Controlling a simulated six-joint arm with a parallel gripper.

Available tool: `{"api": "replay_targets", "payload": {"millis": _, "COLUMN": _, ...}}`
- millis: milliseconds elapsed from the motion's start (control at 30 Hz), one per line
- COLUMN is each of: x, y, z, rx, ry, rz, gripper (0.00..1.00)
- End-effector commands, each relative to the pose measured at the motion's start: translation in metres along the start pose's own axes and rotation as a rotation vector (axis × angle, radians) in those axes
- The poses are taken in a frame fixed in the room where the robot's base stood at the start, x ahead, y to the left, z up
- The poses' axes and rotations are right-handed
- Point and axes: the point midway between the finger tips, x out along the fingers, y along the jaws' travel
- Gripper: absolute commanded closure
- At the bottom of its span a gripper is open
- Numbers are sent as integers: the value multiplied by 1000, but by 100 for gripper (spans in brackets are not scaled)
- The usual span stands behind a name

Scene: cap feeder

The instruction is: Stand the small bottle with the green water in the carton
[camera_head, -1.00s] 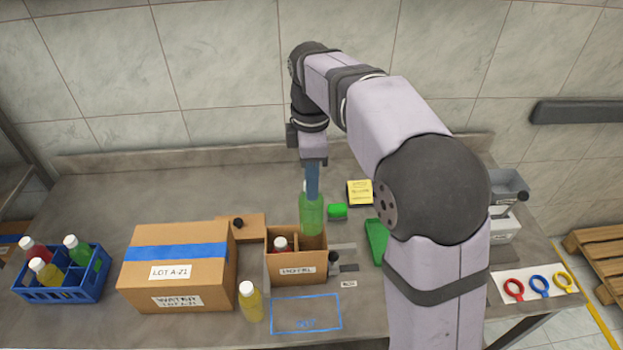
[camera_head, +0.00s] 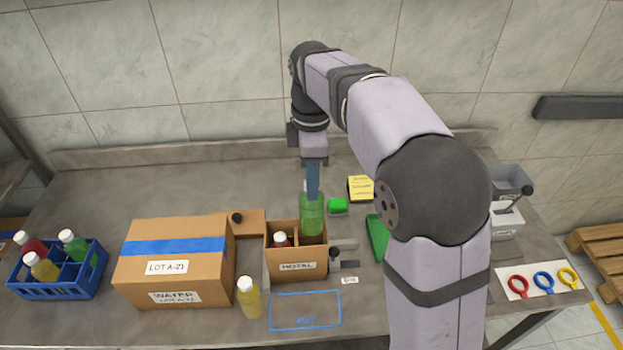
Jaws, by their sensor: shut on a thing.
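The small bottle with green water (camera_head: 311,220) is upright over the right compartment of the small open carton (camera_head: 291,270). Its lower end seems to be inside the carton's opening; the front wall may hide its base. My gripper (camera_head: 313,185) points down and is shut on the top of this bottle; the blue fingers cover much of its neck.
A large closed box (camera_head: 175,265) and a yellow bottle (camera_head: 249,298) stand left of the carton. A blue crate (camera_head: 60,285) holds several bottles at far left. A green cap (camera_head: 337,205) and yellow pad (camera_head: 361,188) lie behind right. A blue-outlined area (camera_head: 306,311) in front is clear.

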Motion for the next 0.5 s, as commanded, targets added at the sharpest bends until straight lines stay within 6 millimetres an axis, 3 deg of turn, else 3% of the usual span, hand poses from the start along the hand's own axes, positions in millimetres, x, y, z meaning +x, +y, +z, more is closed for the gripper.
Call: {"api": "replay_targets", "payload": {"millis": 500, "x": 10, "y": 0, "z": 0, "rx": 0, "ry": 0, "rz": 0, "gripper": 100}}
